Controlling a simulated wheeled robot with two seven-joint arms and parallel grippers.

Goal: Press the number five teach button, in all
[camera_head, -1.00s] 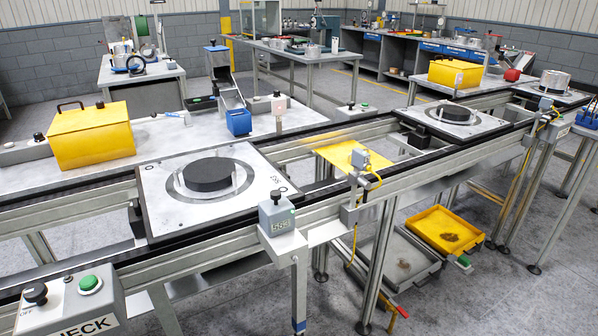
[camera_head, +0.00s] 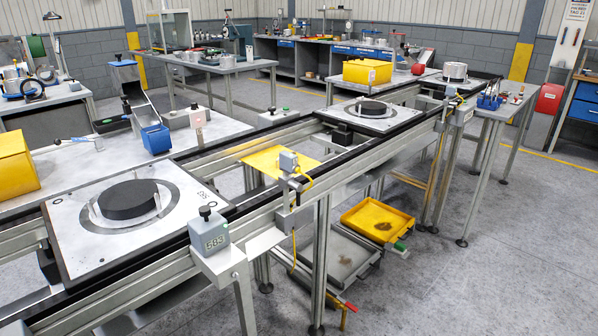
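Neither of my grippers is in view. No button marked five can be made out. A grey box (camera_head: 209,233) with a black knob on top and a small digit display stands on a bracket at the conveyor's front rail, beside the near pallet (camera_head: 75,233). Its display seems to begin with a 6, but the digits are hard to read. The near pallet carries a black disc (camera_head: 128,200) between light curved pieces. A smaller grey box (camera_head: 288,162) with a yellow cable is mounted further right along the rail. A farther pallet (camera_head: 341,113) carries another black disc (camera_head: 371,107).
The conveyor (camera_head: 262,207) runs from lower left to upper right. A yellow tray (camera_head: 377,221) and a grey tray (camera_head: 326,258) sit low beneath it. A yellow case (camera_head: 15,165) and a blue bin (camera_head: 156,139) are on the bench behind. Floor at right is clear.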

